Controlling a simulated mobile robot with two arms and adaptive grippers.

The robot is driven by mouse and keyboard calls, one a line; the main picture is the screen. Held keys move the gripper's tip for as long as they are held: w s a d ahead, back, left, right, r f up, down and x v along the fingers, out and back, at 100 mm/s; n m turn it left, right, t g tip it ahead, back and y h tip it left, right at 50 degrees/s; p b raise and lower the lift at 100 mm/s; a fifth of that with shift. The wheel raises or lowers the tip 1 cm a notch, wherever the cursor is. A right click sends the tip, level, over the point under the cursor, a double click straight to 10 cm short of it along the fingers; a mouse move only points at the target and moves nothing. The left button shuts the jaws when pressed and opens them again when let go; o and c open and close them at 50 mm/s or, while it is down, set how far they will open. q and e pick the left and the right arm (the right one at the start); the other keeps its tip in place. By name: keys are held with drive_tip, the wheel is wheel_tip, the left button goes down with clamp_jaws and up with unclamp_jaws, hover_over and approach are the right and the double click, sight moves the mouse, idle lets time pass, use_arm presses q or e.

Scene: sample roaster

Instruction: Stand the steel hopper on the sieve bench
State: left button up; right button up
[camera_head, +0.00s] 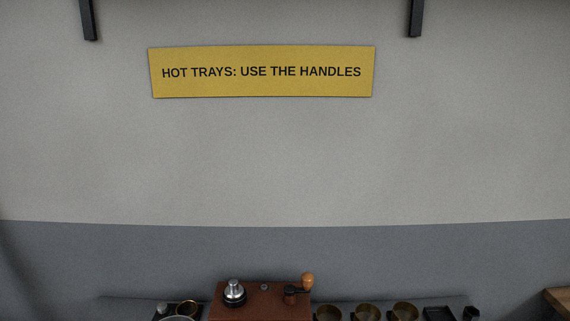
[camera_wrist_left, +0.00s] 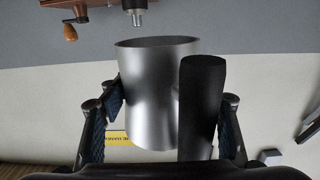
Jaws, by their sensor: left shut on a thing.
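The steel hopper (camera_wrist_left: 150,95), a shiny flared cylinder with its wide rim at the top of the picture, fills the middle of the left wrist view. My left gripper (camera_wrist_left: 165,115) is shut on it, with one finger at its left side and the other at the right. A dark cylindrical piece (camera_wrist_left: 202,100), perhaps a handle, stands in front of the hopper's right side and hides part of it. The hopper and both grippers are out of the head view. I cannot make out the sieve bench for certain in either view.
A brown grinder (camera_head: 262,301) with a crank stands low in the head view, with several brass cups (camera_head: 366,312) to its right. A wooden edge (camera_head: 559,301) shows at bottom right. A yellow sign (camera_head: 262,72) hangs on the bare wall.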

use_arm(q)
drive_tip(key=s+f, duration=0.2)
drive_tip(key=s, duration=0.5)
drive_tip(key=shift+s+f, duration=0.35)
drive_tip(key=shift+w, duration=0.1)
drive_tip(key=w+d+r+m+h, duration=0.1)
drive_tip(key=w+d+h, duration=0.15)
drive_tip(key=w, duration=0.65)
drive_tip(key=w+d+r+m+h, duration=0.1)
drive_tip(key=w+d+r, duration=0.15)
drive_tip(key=w, duration=0.65)
drive_tip(key=w+r+m+h, duration=0.1)
drive_tip(key=w+r+h, duration=0.1)
drive_tip(key=w+r, duration=1)
drive_tip(key=shift+w+d+r+m+g, duration=0.25)
drive_tip(key=shift+w+d+g, duration=0.2)
drive_tip(key=shift+w, duration=0.75)
drive_tip(key=shift+f, duration=0.1)
